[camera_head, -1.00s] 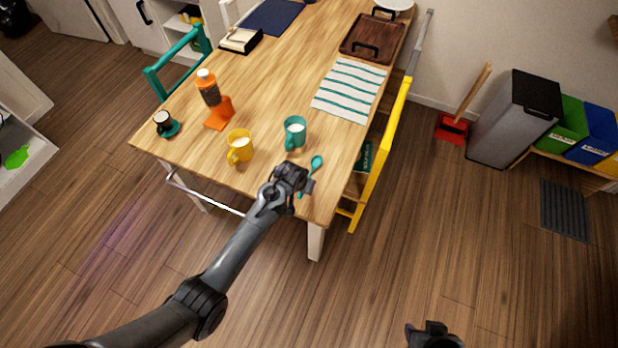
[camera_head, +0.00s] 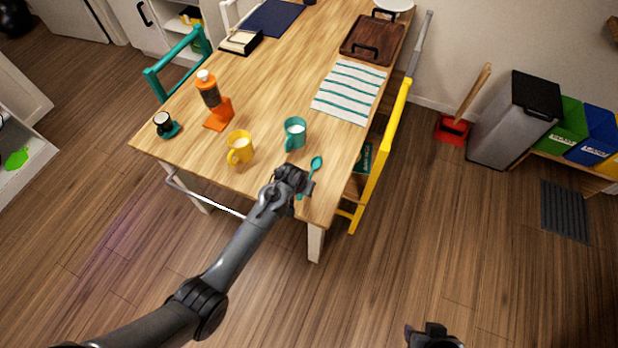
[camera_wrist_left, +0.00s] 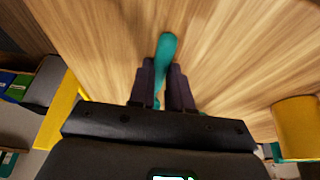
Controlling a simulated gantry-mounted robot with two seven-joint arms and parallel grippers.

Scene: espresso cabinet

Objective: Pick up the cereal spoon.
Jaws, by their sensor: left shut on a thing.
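The teal cereal spoon (camera_head: 316,163) is at the near right corner of the wooden table (camera_head: 262,90), its bowl pointing away from me. My left gripper (camera_head: 306,187) is at its handle, low over the table, and is shut on it. In the left wrist view a teal end of the spoon (camera_wrist_left: 167,44) sticks out beyond the two dark fingers (camera_wrist_left: 163,85), which are on either side of the handle. I cannot tell whether the spoon is clear of the tabletop. My right gripper (camera_head: 433,335) is low at the bottom edge, away from the table.
A teal mug (camera_head: 295,134) and a yellow mug (camera_head: 240,147) stand close to the left gripper. A striped mat (camera_head: 349,91) lies behind. A yellow chair (camera_head: 384,160) stands along the right table edge.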

